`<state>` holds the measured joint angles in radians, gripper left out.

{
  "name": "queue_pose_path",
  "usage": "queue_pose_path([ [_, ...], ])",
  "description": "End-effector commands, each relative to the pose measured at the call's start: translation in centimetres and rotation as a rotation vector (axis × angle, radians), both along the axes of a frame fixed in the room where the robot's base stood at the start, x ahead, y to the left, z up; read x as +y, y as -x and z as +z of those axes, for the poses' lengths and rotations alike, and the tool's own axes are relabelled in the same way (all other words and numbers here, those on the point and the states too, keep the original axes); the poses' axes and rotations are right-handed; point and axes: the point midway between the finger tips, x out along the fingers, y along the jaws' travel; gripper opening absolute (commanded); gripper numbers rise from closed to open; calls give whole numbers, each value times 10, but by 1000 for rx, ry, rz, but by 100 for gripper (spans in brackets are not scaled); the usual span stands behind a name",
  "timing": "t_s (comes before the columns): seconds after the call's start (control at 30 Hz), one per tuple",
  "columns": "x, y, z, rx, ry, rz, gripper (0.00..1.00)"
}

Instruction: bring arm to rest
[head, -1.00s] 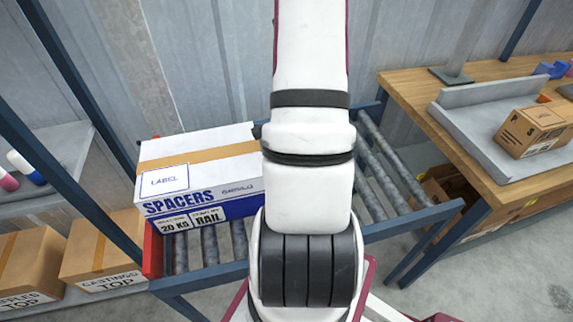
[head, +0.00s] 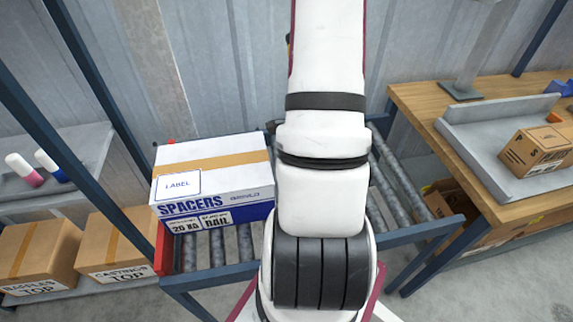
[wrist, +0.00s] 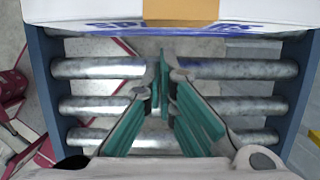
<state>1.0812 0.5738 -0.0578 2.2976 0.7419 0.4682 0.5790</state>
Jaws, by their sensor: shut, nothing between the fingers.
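My gripper (wrist: 165,88) shows in the wrist view, with green finger pads that come together at the tips. It is shut and empty, over the bare rollers in front of the spacers box. In the head view my white arm rises through the middle of the picture, and the gripper itself is hidden there. The white and blue spacers box (head: 215,180) sits on the roller conveyor (head: 395,185), left of my arm. The box also shows along the top of the wrist view (wrist: 100,12), beyond the fingertips.
A wooden workbench (head: 425,103) stands at the right, with a grey tray (head: 470,140) and a cardboard box (head: 537,150) on it. Cardboard boxes (head: 118,243) sit on a shelf at the left. Bare rollers lie right of my arm.

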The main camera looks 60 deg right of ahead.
Motion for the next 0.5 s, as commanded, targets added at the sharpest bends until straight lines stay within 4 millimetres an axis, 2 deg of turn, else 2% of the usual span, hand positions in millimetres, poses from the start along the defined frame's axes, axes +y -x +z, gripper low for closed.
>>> queue_pose_path([
  [0.03,-1,5,12,0,0,2,0],
  [0.2,-3,14,33,0,0,4,0],
  [0.33,-4,17,43,1,-1,4,0],
  [0.5,-5,18,45,0,-1,5,0],
])
